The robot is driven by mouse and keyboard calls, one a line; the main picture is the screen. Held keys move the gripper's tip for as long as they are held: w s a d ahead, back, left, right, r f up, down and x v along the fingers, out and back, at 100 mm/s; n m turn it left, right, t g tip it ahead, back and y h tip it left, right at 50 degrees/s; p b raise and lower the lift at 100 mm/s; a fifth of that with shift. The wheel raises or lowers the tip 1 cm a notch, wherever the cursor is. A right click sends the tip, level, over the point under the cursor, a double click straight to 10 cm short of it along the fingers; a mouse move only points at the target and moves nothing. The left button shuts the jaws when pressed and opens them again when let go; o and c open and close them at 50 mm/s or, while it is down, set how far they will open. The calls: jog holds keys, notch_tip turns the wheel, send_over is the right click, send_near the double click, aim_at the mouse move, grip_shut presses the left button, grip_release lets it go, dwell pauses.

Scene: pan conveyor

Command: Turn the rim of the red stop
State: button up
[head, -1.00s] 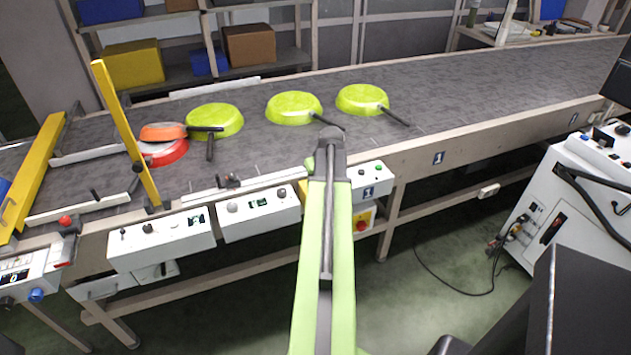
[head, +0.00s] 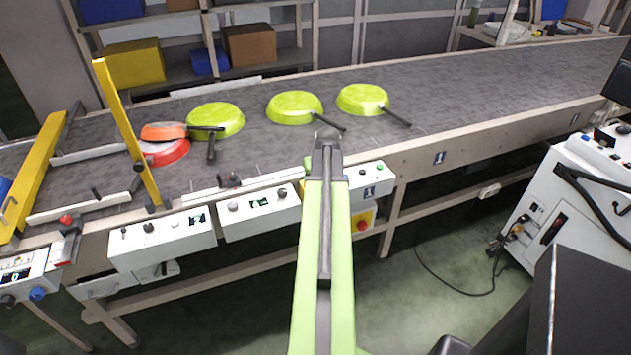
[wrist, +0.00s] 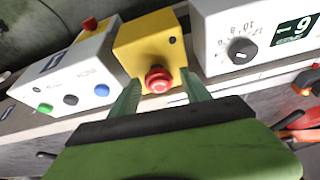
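The red stop (wrist: 158,80) is a round mushroom button on the face of a yellow box (wrist: 148,38) in the wrist view. My gripper (wrist: 160,77) is open, with one green finger on each side of the stop. The fingertips are close to the stop; I cannot tell whether they touch it. In the head view my arm and gripper (head: 326,140) reach over the conveyor's front edge and hide the stop. Only a sliver of its yellow box (head: 303,188) shows there.
White control boxes flank the yellow box: one with a dial and display (wrist: 240,50), one with coloured buttons (wrist: 70,88). A second yellow box with a red knob (head: 362,221) hangs below. Yellow-green pans (head: 295,107) lie on the conveyor (head: 470,95); red and orange pans are stacked left.

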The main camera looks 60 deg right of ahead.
jog(key=shift+d, duration=0.1)
jog(key=shift+r, duration=0.1)
jog(key=shift+s+r+p, duration=0.1)
jog(key=shift+r+p, duration=0.15)
jog(key=shift+p, duration=0.1)
jog(key=p+v, duration=1.5)
jog(key=v, duration=0.2)
jog(key=shift+a, duration=0.2)
jog(key=shift+f, duration=0.25)
